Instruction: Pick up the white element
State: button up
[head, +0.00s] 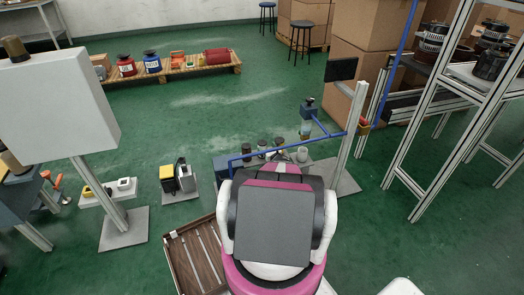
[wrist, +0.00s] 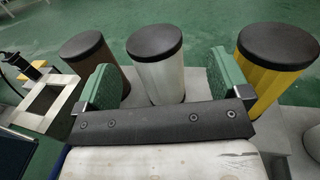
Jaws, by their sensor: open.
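The white element (wrist: 155,75) is an upright pale cylinder with a black cap, in the middle of the wrist view. My gripper (wrist: 159,84) is open, with one green-padded finger on each side of the white element. The cylinder shows between the fingers; I cannot tell whether its lower part lies fully between them. The palm edge hides its base. In the head view my arm hides the gripper, and the small dark-capped items beyond it are too small to tell apart surely.
A brown cylinder (wrist: 90,52) stands close left of the white one, and a yellow cylinder (wrist: 272,70) stands to the right, both black-capped. A metal frame (wrist: 45,103) is at far left. In the head view, a blue rail (head: 300,143) and an upright post (head: 350,135) stand near my arm.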

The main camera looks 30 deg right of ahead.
aim_at(262, 144)
jog(key=w, duration=0.5)
jog(key=shift+a+f, duration=0.25)
jog(key=shift+f, duration=0.05)
jog(key=c, duration=1)
jog(key=shift+c, duration=0.2)
jog(key=shift+r, duration=0.25)
